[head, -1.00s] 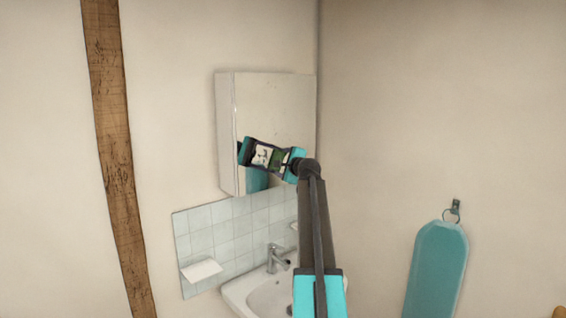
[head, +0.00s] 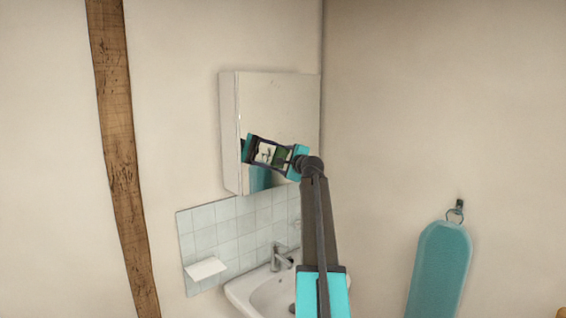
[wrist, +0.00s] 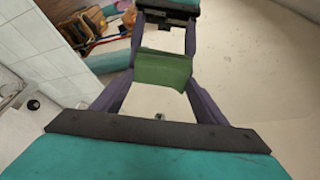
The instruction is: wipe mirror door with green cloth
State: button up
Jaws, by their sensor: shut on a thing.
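The mirror door (head: 285,105) fronts a white wall cabinet above the washbasin and looks closed. My gripper (head: 282,156) is at its lower middle, with its body to the right of the fingers. It is shut on the green cloth (head: 284,159), and a second teal gripper shape to the left is its reflection. In the wrist view the folded green cloth (wrist: 162,70) lies across the ends of my purple fingers, against or very near the glass. I cannot tell whether it touches. A few faint specks may show on the mirror.
The white washbasin (head: 265,293) with a tap (head: 281,257) stands below the cabinet. Pale tiles (head: 228,232) and a small white shelf (head: 205,268) are at its left.

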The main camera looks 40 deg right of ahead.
jog(key=shift+r, duration=0.1)
jog(key=shift+s+d+b, duration=0.15)
jog(key=shift+d+b, duration=0.45)
jog(key=shift+d, duration=1.25)
jog(key=shift+d+b, duration=0.55)
jog(key=shift+d, duration=1.3)
jog(key=shift+d, duration=0.1)
jog(key=shift+s+d+b, duration=0.2)
jog(key=shift+d+b, duration=0.3)
jog(key=shift+d, duration=1.3)
jog(key=shift+w+a+p, duration=0.1)
jog(key=shift+a+p, duration=0.6)
jog(key=shift+a, duration=1.2)
jog(key=shift+a, duration=0.1)
